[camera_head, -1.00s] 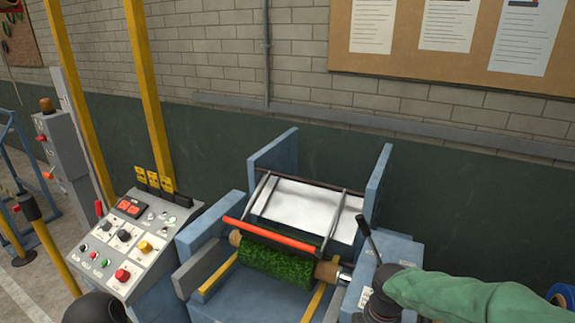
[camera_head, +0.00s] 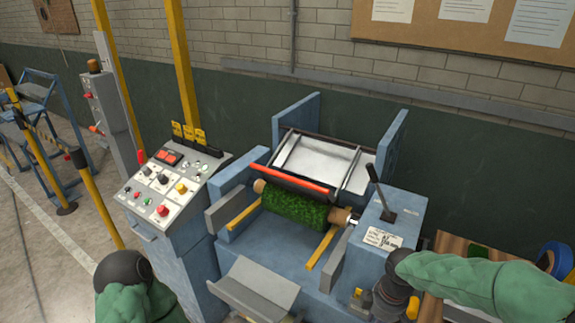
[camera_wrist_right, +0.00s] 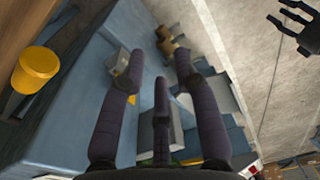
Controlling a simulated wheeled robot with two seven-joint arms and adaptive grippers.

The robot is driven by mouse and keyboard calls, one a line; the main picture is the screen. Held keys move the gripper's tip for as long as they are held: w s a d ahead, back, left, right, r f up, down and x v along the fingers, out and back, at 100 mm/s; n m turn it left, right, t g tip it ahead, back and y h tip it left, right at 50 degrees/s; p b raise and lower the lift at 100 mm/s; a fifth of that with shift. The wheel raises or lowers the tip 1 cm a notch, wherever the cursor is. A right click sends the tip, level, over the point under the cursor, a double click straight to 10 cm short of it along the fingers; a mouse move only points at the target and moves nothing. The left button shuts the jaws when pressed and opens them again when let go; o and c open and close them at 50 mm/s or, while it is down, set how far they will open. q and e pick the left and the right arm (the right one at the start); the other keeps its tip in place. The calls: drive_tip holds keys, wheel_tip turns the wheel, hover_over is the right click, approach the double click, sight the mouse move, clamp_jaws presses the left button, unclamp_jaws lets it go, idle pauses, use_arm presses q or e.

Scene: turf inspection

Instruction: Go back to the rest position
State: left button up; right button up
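My right gripper (camera_head: 372,300) hangs in front of the machine at the lower right of the head view, below the black lever (camera_head: 379,190) and apart from it. In the right wrist view its dark fingers (camera_wrist_right: 160,62) are spread with nothing between them. My left arm comes in at the bottom left of the head view, its gripper hidden there below a dark wrist. My left gripper (camera_wrist_right: 290,18) shows at the top right of the wrist view, fingers apart and empty. The green turf roll (camera_head: 293,212) lies on the blue machine (camera_head: 280,245) under a red bar (camera_head: 290,178).
A sloped control panel (camera_head: 172,187) with coloured buttons stands left of the machine. A grey curved tray (camera_head: 256,290) juts out in front. A wooden bench (camera_head: 452,243) and a blue tape roll (camera_head: 556,260) are at the right. A yellow cup (camera_wrist_right: 36,70) shows in the wrist view.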

drive_tip(key=s+a+f+m+y, duration=0.1)
drive_tip(key=s+a+f+m, duration=0.3)
drive_tip(key=f, duration=0.4)
drive_tip(key=s+a+f+m+y, duration=0.1)
drive_tip(key=s+a+f+m, duration=0.2)
drive_tip(key=f, duration=0.6)
drive_tip(key=s+a+f+m+y, duration=0.1)
drive_tip(key=s+a+f+m, duration=0.3)
drive_tip(key=f, duration=0.5)
drive_tip(key=shift+s+a+f+m+t, duration=0.2)
drive_tip(key=shift+s+a+m+t, duration=0.15)
drive_tip(key=shift+a+m, duration=0.65)
